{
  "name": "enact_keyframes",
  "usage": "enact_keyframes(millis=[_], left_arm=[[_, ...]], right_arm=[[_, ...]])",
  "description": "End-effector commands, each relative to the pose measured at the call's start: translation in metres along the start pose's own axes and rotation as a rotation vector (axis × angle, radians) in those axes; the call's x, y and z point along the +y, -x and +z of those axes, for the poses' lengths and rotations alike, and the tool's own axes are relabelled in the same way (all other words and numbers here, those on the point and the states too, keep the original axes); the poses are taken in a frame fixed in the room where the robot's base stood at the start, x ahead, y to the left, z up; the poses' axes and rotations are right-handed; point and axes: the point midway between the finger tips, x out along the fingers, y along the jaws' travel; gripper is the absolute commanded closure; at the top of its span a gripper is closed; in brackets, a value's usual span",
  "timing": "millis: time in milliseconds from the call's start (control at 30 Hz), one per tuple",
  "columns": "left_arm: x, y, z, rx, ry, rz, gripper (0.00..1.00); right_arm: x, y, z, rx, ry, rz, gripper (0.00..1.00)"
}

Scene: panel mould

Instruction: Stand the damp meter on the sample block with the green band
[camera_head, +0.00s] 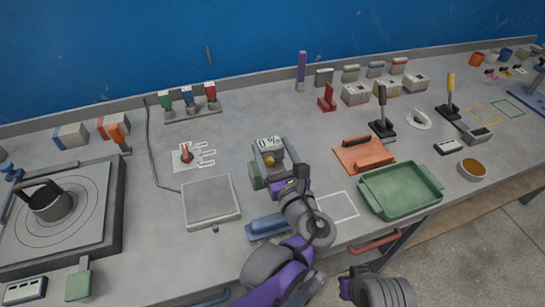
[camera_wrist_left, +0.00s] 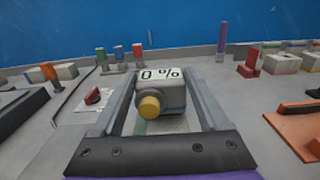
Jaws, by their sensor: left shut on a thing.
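The damp meter (camera_head: 269,144) is a pale box with a "0 %" display, also seen in the left wrist view (camera_wrist_left: 160,93) with a yellow round knob facing me. My left gripper (camera_head: 277,163) is shut on it, with one finger on each side (camera_wrist_left: 158,110). The meter is upright. I cannot tell whether the meter touches this block.
Banded blocks (camera_head: 70,136) stand at the back left. A grey square plate (camera_head: 210,201) lies left of the gripper, a blue object (camera_head: 268,226) in front. A white outline (camera_head: 338,207) is empty.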

Motion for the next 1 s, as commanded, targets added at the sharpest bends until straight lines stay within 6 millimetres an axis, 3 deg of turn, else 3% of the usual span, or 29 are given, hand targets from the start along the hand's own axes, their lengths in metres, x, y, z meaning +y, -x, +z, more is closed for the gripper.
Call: enact_keyframes(millis=[133, 500, 533, 667, 1000], left_arm=[[0.0, 0.0, -0.022, 0.0, -0.001, 0.0, 1.0], [0.0, 0.0, -0.025, -0.001, 0.0, 0.0, 1.0], [0.0, 0.0, -0.026, 0.0, 0.0, -0.001, 0.21], [0.0, 0.0, -0.025, 0.0, 0.0, -0.001, 0.0], [0.0, 0.0, -0.021, 0.0, 0.0, -0.001, 0.0]], right_arm=[[0.0, -0.007, 0.003, -0.003, 0.0, 0.0, 1.0], [0.0, -0.008, 0.004, -0.003, 0.0, 0.0, 1.0], [0.0, -0.009, 0.004, -0.003, 0.0, 0.0, 1.0], [0.0, -0.008, 0.004, -0.003, 0.0, 0.0, 1.0], [0.0, -0.006, 0.003, -0.002, 0.0, 0.0, 1.0]])
